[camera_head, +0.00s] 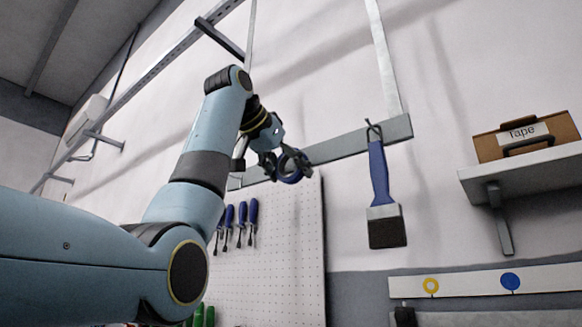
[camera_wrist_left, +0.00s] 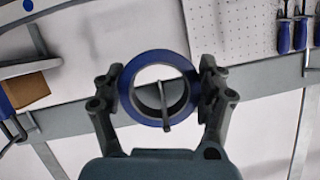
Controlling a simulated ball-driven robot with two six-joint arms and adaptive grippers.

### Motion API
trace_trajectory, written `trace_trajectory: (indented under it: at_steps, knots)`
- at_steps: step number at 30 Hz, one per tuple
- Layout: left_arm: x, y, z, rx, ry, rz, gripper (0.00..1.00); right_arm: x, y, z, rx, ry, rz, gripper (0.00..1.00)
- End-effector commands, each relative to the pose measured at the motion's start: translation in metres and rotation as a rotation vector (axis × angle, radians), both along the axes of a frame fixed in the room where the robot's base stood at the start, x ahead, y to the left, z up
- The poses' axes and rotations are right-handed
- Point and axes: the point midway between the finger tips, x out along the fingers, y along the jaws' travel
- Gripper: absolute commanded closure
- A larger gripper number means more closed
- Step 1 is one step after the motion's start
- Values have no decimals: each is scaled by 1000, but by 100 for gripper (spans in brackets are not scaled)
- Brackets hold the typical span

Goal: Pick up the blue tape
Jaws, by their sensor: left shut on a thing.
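The blue tape (camera_wrist_left: 126,92) is a ring-shaped roll with a grey inner core. It sits between the two fingers of my left gripper (camera_wrist_left: 160,95), which is shut on it from both sides in the left wrist view. A thin metal peg (camera_wrist_left: 165,108) shows within the roll's hole; I cannot tell whether the roll rests on it. In the head view the blue tape (camera_head: 291,178) shows at the fingertips of my left gripper (camera_head: 287,165), in front of the grey wall rail. My right gripper is not in view.
A blue-handled brush (camera_head: 378,175) hangs from the rail (camera_head: 345,143). A pegboard (camera_head: 290,240) holds several blue-handled screwdrivers (camera_head: 242,215). A strip (camera_head: 470,285) below has yellow and blue marks.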

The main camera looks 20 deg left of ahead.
Motion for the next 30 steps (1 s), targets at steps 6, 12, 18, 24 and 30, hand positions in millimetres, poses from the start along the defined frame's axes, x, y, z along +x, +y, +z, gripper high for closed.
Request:
trace_trajectory:
  at_steps: [6,12,18,24,30]
  knots:
    - [0,0,3,0,-2,0,59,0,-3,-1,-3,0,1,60]
    - [0,0,16,1,-2,0,59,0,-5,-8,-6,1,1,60]
    - [-10,3,33,1,-5,1,59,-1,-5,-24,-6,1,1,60]
    - [-55,14,32,1,-7,1,59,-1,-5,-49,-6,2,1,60]
    - [-93,23,28,1,-3,0,59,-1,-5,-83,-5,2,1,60]
